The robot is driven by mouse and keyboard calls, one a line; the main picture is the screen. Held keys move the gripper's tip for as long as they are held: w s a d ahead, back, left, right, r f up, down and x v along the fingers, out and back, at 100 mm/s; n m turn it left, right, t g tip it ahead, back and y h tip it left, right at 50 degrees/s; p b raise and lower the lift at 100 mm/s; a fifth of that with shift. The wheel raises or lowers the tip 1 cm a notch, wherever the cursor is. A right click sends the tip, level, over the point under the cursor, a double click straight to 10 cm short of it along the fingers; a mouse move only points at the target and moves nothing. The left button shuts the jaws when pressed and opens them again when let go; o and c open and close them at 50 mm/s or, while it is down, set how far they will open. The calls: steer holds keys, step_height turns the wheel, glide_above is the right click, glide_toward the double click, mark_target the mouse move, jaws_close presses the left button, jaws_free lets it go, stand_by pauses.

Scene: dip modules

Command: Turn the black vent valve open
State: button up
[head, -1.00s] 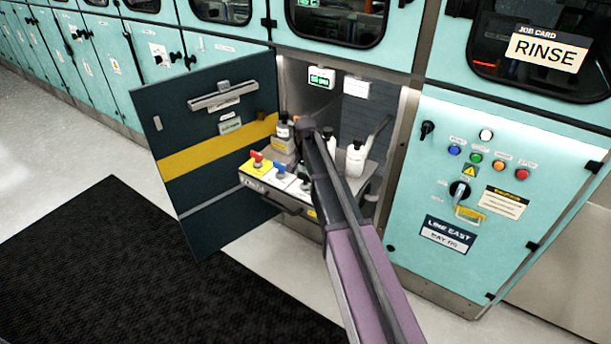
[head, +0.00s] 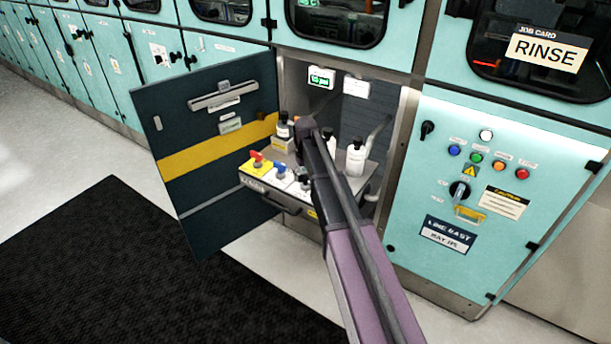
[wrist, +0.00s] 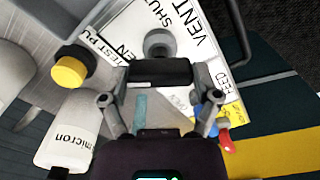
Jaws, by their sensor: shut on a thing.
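The black vent valve (wrist: 160,72) shows in the wrist view as a black bar handle in front of a round grey hub. It sits on a white plate (wrist: 122,24) lettered VENT, SHUT and partly hidden OPEN. My gripper (wrist: 160,84) has one finger at each end of the bar and is shut on it. The bar lies crosswise in this view. In the head view my arm covers the gripper, and the valve is hard to make out beside it.
A red handle (head: 257,158) and blue handle (head: 281,170) stand left of the valve on the pull-out shelf. White bottles (head: 355,160) stand behind. An open dark door (head: 215,195) bounds the left. A lit green display (head: 320,78) hangs above.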

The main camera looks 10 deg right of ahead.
steer(key=n, duration=0.6)
steer(key=shift+s+n, duration=0.1)
steer(key=shift+n, duration=0.2)
stand_by(0.4)
steer(key=o, duration=1)
steer(key=shift+c, duration=0.2)
steer(key=shift+m, duration=0.4)
